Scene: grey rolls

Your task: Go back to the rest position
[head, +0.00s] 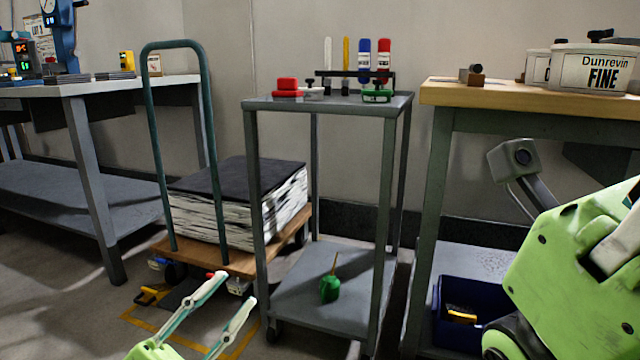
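My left gripper (236,288) shows at the bottom, left of centre. Its two pale fingers are spread apart with nothing between them, so it is open and empty. It is in front of a low platform cart (240,262) and left of a grey trolley (330,306). A large green part of my own arm fills the right edge. My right gripper's fingers are not in view.
The trolley's top holds red and green stamps and several upright markers. A green oil can (329,288) stands on its lower shelf. A wooden-topped bench (500,98) with tubs is at right, a blue bin (450,335) beneath. Another bench (85,88) is at left.

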